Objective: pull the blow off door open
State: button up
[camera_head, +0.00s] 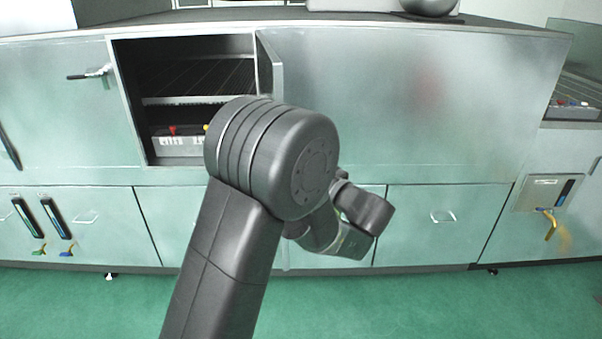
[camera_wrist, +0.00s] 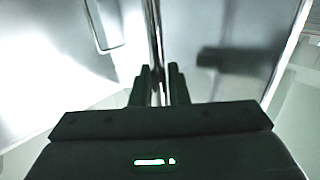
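The cabinet front (camera_head: 420,100) has an open upper compartment (camera_head: 195,100). A narrow door panel (camera_head: 271,65) stands out at the compartment's right edge, seen nearly edge-on. I cannot tell for certain which panel is the blow off door. In the wrist view, my gripper (camera_wrist: 159,85) has its two fingers close together, on either side of a slim upright metal bar (camera_wrist: 155,35), and looks shut on it. A grey panel (camera_wrist: 240,25) with a dark shadow lies to the right of the bar.
A rack and a box (camera_head: 178,145) are inside the open compartment. Lower fronts carry handles (camera_head: 443,216). A door handle (camera_head: 90,73) is at upper left, and a yellow lever (camera_head: 547,222) at right. Green floor (camera_head: 400,305) in front is clear.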

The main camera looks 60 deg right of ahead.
jog(key=shift+o, duration=1.3)
jog(key=shift+w+r, duration=0.1)
jog(key=shift+w, duration=0.15)
jog(key=shift+s, duration=0.1)
jog(key=shift+s, duration=0.15)
jog(key=b+v, duration=0.2)
jog(key=v, duration=1.1)
jog(key=shift+s, duration=0.25)
jog(key=p+x, duration=0.1)
jog(key=x, duration=1.3)
jog(key=shift+a+f+p, duration=0.15)
jog(key=shift+f+p, duration=0.05)
jog(key=shift+p, duration=0.2)
jog(key=shift+s, duration=0.1)
jog(key=shift+r, duration=0.1)
